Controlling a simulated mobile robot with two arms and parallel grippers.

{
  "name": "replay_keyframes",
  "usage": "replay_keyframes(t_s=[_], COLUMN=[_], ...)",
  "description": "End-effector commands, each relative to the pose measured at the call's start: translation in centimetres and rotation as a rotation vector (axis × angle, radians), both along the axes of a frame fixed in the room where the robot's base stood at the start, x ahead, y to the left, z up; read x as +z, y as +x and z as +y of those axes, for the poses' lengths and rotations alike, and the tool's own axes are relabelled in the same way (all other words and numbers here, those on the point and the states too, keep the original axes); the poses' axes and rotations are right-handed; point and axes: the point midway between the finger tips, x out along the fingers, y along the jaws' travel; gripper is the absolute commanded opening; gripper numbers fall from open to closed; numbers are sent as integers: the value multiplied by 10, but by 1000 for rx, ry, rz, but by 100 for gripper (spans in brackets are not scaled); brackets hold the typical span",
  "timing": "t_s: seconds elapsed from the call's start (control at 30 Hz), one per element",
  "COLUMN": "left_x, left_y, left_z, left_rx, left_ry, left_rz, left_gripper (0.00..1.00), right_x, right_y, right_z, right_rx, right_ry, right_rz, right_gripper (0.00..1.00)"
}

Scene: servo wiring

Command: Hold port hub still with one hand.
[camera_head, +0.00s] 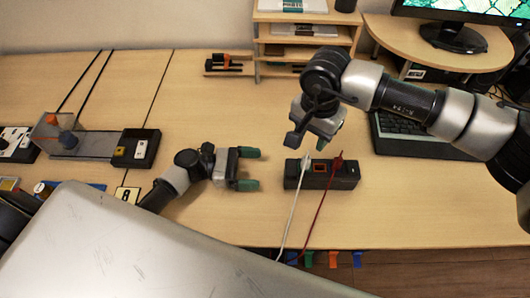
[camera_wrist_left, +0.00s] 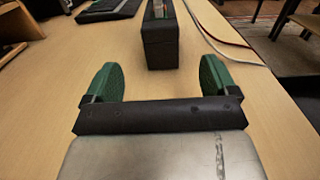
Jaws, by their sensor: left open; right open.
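The port hub (camera_head: 343,183) is a dark box lying on the table right of centre in the head view, with a white plug and cable (camera_head: 294,208) and a red plug and cable (camera_head: 322,209). My left gripper (camera_head: 249,169) is open and empty, just left of the hub, with its green fingertips facing it. In the left wrist view the hub (camera_wrist_left: 160,47) stands ahead, beyond and between the open fingers (camera_wrist_left: 160,82), apart from them. My right gripper (camera_head: 308,135) is open above and behind the hub, pointing down. Its fingertips are partly hidden by its own body.
A keyboard (camera_head: 420,136) lies right of the hub, partly behind my right arm. A wooden shelf (camera_head: 300,45) stands at the back. A black box (camera_head: 136,148) and a grey tray (camera_head: 85,146) sit at the left. Coloured tabs (camera_head: 333,259) show at the front edge.

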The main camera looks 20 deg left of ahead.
Motion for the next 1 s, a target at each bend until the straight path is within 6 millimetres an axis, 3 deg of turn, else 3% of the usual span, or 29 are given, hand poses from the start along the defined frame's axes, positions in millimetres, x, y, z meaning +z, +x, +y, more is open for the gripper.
replay_keyframes(t_s=[0.3, 0.5, 0.9, 1.0], left_x=[1, 0, 0, 0], left_y=[18, 25, 27, 27], left_z=[-56, -77, -84, -84], left_rx=[-1, 0, 0, 0], left_ry=[-3, -1, 0, 0], left_rz=[-2, 0, 0, 0], left_gripper=[87, 87, 87, 72], right_x=[0, 0, 0, 0], right_y=[0, 0, 0, 0], right_z=[0, 0, 0, 0], right_rx=[-4, -4, -5, -5], right_ry=[3, 4, 5, 5], right_rz=[3, 4, 5, 5], right_gripper=[43, 43, 43, 43])
